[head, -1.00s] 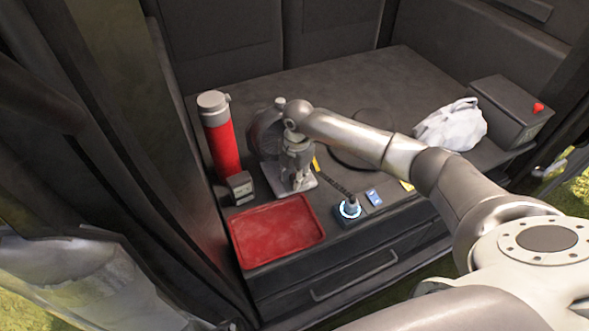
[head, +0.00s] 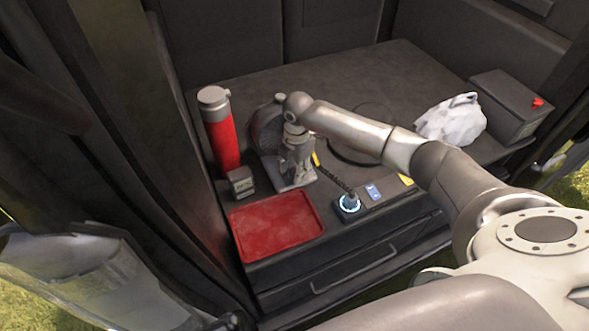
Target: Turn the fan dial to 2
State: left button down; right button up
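The fan (head: 264,128) stands on the dark deck behind the red tray, with its round dark head partly hidden by my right arm. Its grey base plate (head: 301,185) shows under my gripper. My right gripper (head: 297,178) points down over the base, its fingers close to or touching it. The dial and its setting are hidden behind the gripper, and I cannot tell whether the fingers are open or shut on anything. My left gripper is not in view.
A red flask (head: 220,140) and a small dark box (head: 240,182) stand left of the fan. A red tray (head: 275,226) lies in front. A white bag (head: 452,121) and black box (head: 508,104) sit farther right.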

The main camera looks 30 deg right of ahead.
notch_tip(320, 180, up, 11)
jog(key=shift+s, duration=0.3)
jog(key=shift+d, duration=0.1)
